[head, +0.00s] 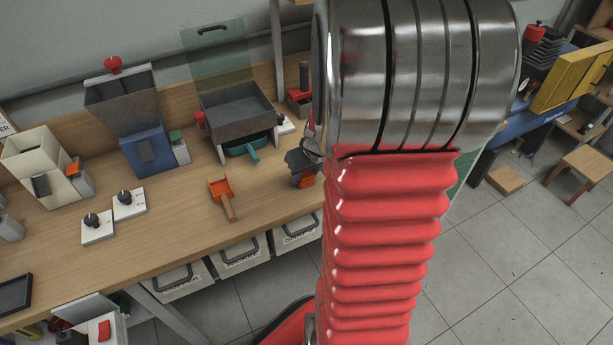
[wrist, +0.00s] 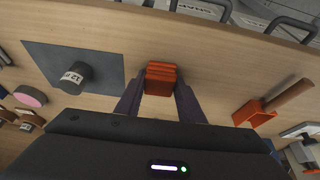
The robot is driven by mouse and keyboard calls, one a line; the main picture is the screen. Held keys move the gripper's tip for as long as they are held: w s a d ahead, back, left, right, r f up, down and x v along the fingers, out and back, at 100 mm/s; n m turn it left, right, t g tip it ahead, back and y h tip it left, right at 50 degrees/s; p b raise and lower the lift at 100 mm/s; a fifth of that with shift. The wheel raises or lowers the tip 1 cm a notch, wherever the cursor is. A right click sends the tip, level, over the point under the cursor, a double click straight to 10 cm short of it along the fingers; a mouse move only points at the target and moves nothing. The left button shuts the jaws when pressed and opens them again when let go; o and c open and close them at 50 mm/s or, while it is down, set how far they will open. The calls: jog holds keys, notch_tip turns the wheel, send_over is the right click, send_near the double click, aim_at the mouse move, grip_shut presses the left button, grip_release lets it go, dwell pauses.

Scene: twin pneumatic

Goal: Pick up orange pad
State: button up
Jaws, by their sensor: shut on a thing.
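The orange pad (wrist: 161,78), a small ribbed block, sits between the two dark fingers of my gripper (wrist: 160,98) in the wrist view. My gripper is shut on it. In the head view my gripper (head: 302,160) is over the workbench, partly hidden by my red arm. A bit of the orange pad (head: 306,181) shows below it. I cannot tell whether the pad touches the bench top.
An orange scoop (head: 222,190) lies on the bench (head: 170,215), left of my gripper in the head view. A dark cylinder (wrist: 74,78) stands on a grey mat (wrist: 108,70). A grey tray (head: 238,110) stands behind. Bins (head: 243,258) hang under the front edge.

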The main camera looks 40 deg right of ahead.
aim_at(305, 173)
jog(key=shift+c, duration=0.6)
notch_tip(305, 173, up, 10)
jog(key=shift+r, duration=0.1)
dwell(0.5)
jog(key=o, duration=0.4)
jog(key=c, duration=0.3)
dwell(1.6)
